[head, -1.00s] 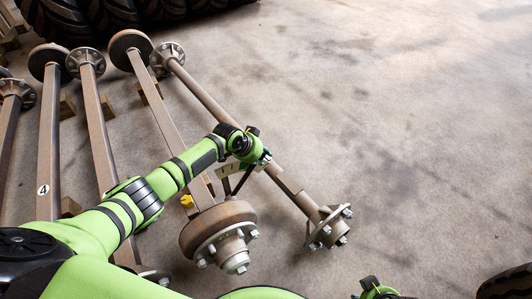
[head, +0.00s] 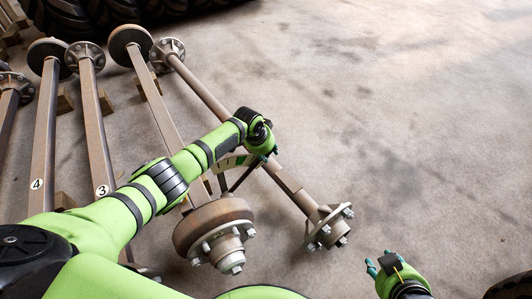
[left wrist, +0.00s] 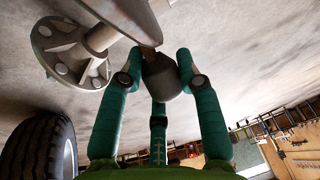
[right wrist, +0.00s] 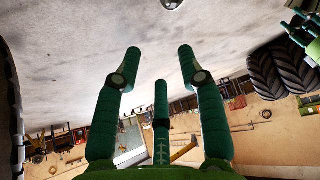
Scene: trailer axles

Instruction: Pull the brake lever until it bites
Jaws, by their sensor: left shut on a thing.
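The brake lever (head: 241,179) is a thin dark bar rising beside the brake drum (head: 213,221) of one axle, leaning right. My left gripper (head: 266,157) is at the lever's upper end. In the left wrist view my left gripper (left wrist: 160,72) has its fingers closed around the lever's dark knob (left wrist: 160,76). The head view does not show the grip clearly. My right gripper (head: 383,261) is empty, low at the right, and its fingers stand apart in the right wrist view (right wrist: 160,72).
A thinner axle with a bolted hub (head: 328,227) lies just right of the lever. Several more axles (head: 96,140) lie at the left, some numbered. Large tyres (head: 95,15) stand at the back. The concrete floor (head: 430,130) at the right is clear.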

